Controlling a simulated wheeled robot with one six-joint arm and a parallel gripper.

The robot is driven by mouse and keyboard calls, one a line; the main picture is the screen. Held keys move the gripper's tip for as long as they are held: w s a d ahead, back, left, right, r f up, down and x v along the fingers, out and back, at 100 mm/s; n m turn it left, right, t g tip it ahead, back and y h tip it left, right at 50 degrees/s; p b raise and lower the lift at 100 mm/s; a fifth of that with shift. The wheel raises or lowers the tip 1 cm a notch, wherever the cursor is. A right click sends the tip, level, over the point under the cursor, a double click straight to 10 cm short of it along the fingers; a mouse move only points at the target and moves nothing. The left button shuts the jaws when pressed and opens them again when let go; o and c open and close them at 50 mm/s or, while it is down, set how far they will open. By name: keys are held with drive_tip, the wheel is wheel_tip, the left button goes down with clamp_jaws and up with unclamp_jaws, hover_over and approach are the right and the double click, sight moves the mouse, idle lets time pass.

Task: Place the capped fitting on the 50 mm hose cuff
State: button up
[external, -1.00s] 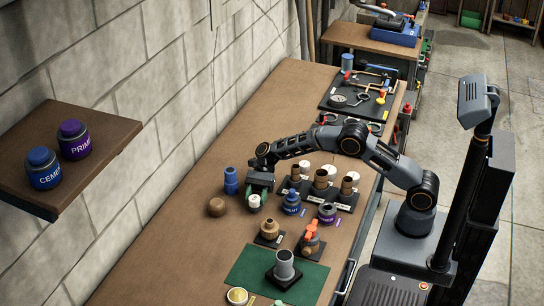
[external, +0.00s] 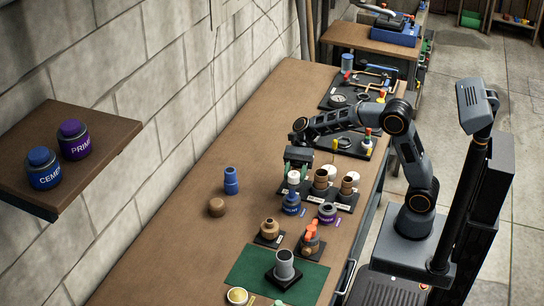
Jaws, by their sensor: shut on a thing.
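The capped fitting (external: 294,177) shows as a small white piece between the jaws of my gripper (external: 296,168). My gripper is shut on it and points down at the left end of the black stand. The left cuff is mostly hidden behind the fitting and gripper. I cannot tell whether the fitting touches it. The size labels on the stand are too small to read, so I cannot tell which cuff is 50 mm.
A blue cylinder (external: 231,181) and a brown round piece (external: 216,207) are to the left. A green mat (external: 249,268) lies nearer. The bench's left side is mostly clear.

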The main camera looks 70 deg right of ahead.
drive_tip(key=shift+s+r, duration=0.2)
drive_tip(key=shift+s, duration=0.2)
drive_tip(key=s+a+r+n+g+p, duration=0.1)
drive_tip(key=s+a+r+p, duration=0.1)
drive_tip(key=s+a+r, duration=0.55)
drive_tip(key=s+a+r+n+g+p, duration=0.15)
drive_tip(key=s+a+r, duration=0.35)
drive_tip(key=s+a, duration=0.6)
drive_tip(key=m+t+p, duration=0.2)
hover_over(285, 251)
drive_tip(key=f, duration=0.9)
drive_tip(key=shift+s+d+f, duration=0.3)
drive_tip(key=shift+s+d, duration=0.1)
drive_tip(key=shift+w+a+f, duration=0.3)
drive_tip(key=shift+f, duration=1.85)
drive_tip(key=shift+f, duration=0.1)
drive_tip(key=o, duration=0.9)
